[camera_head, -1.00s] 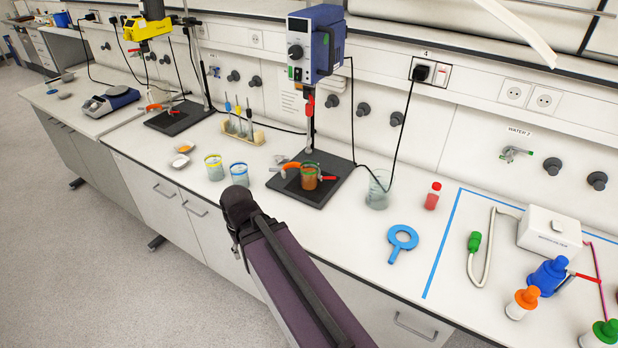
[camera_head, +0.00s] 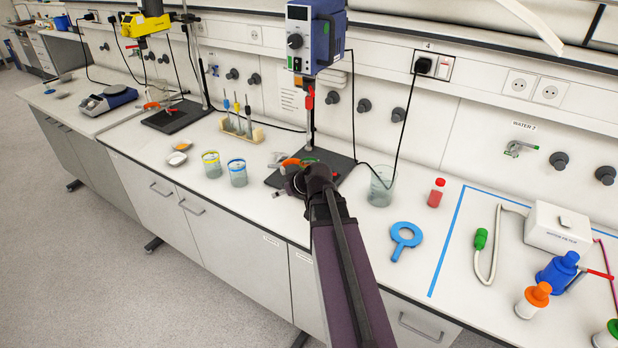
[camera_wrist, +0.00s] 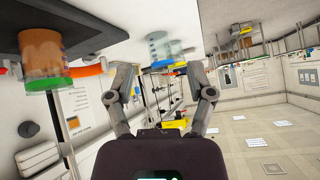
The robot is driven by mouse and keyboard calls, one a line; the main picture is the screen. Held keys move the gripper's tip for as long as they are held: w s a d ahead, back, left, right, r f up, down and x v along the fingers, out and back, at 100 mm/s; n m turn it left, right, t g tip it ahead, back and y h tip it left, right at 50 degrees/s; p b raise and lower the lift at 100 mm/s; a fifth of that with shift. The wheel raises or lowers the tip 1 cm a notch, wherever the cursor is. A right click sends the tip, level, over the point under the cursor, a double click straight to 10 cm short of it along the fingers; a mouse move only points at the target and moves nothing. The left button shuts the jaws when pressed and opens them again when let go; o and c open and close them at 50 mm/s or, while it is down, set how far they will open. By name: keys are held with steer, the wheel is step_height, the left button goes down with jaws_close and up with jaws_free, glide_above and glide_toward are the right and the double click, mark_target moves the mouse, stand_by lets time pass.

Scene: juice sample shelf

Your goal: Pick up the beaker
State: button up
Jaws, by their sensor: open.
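Two small beakers stand side by side on the bench in the head view, one yellow-rimmed (camera_head: 212,166) and one blue-rimmed (camera_head: 237,174). The blue-rimmed one shows upside down in the wrist view (camera_wrist: 162,48), framed between my fingers and beyond them. A larger clear beaker (camera_head: 381,187) stands to the right of my arm. My gripper (camera_wrist: 160,73) is open and empty, its fingers apart.
The stirrer stand's black base (camera_head: 340,165) and blue motor unit (camera_head: 316,38) are close to my gripper. A tube rack (camera_head: 242,130) stands behind the small beakers. The bench front left of my arm is clear.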

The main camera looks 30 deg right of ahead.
steer(key=d+r+m+t+h+b, duration=0.1)
steer(key=d+r+t+h+b, duration=0.1)
steer(key=d, duration=1.6)
steer(key=r+t+h, duration=0.1)
steer(key=t+h, duration=0.1)
steer(key=shift+s+d+m+t, duration=0.15)
steer(key=shift+s+m+t, duration=0.15)
steer(key=shift+s+t, duration=0.1)
steer(key=shift+w, duration=0.15)
steer(key=b, duration=0.4)
glide_toward(312, 158)
steer(key=shift+x, duration=1.45)
steer(key=shift+b+x, duration=0.9)
steer(key=shift+x, duration=1.9)
steer(key=shift+f, duration=0.1)
